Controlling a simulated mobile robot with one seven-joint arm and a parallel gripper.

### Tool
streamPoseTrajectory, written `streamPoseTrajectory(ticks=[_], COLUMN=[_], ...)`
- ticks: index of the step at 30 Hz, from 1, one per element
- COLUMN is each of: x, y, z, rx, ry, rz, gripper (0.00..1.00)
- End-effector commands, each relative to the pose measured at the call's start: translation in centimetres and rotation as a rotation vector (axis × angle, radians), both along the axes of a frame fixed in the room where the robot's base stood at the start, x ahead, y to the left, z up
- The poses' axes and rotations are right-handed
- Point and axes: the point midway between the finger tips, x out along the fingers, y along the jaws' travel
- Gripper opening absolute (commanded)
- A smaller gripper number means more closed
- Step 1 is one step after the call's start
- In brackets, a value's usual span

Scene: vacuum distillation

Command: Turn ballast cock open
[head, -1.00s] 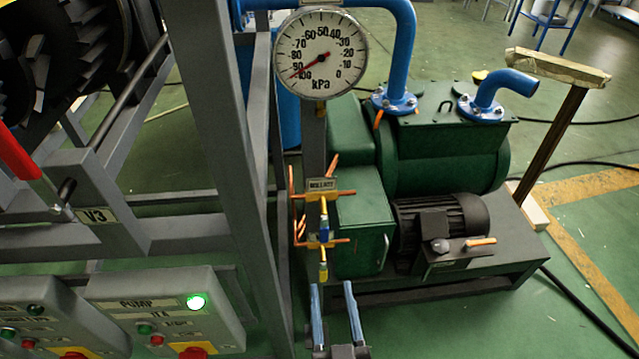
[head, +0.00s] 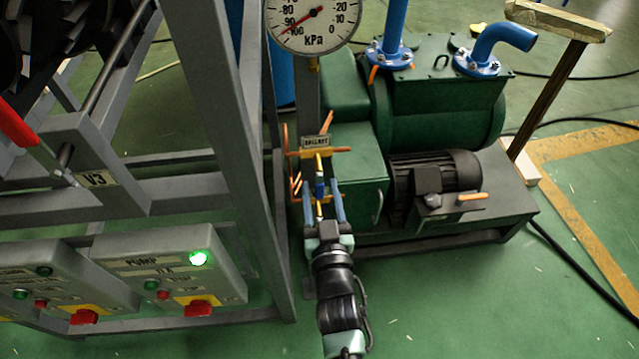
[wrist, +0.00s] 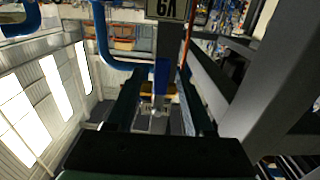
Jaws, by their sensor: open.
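The ballast cock (head: 320,187) has a blue lever and brass-yellow fittings. It sits on the post under the BALLAST label (head: 317,142), left of the green pump box. My gripper (head: 323,203) is open, its two blue-looking fingers pointing at the cock, one on each side of its lower part. In the wrist view the blue lever (wrist: 161,76) shows between my open fingers (wrist: 160,100), with a yellow fitting behind. I cannot tell whether either finger touches the lever.
A green vacuum pump (head: 440,110) with its motor (head: 435,178) stands to the right. The grey frame (head: 215,130) rises close on the left, with a pump switch box (head: 170,265) showing a green lamp. A pressure gauge (head: 312,22) is above.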

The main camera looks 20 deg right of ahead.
Motion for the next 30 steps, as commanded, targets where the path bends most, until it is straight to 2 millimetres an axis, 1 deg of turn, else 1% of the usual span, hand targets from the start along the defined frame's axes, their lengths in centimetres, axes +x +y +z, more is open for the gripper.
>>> streamPoseTrajectory(ticks=[1, 4, 14, 17, 18, 23, 30], x=[0.44, 0.83, 1.01, 1.00, 1.00, 0.99, 0.97], y=[-0.02, -0.12, -0.19, -0.19, -0.19, -0.19, -0.20], z=[0.20, 0.09, 0.00, 0.00, 0.00, 0.00, -0.01], rx=[0.001, 0.002, 0.003, 0.003, 0.003, 0.003, 0.002], ry=[0.000, -0.001, -0.001, -0.001, -0.001, -0.001, -0.001], rz=[0.001, 0.002, 0.001, 0.001, 0.001, 0.001, 0.001], gripper=[0.53, 0.53, 0.53, 0.36, 0.29, 0.00, 0.00])
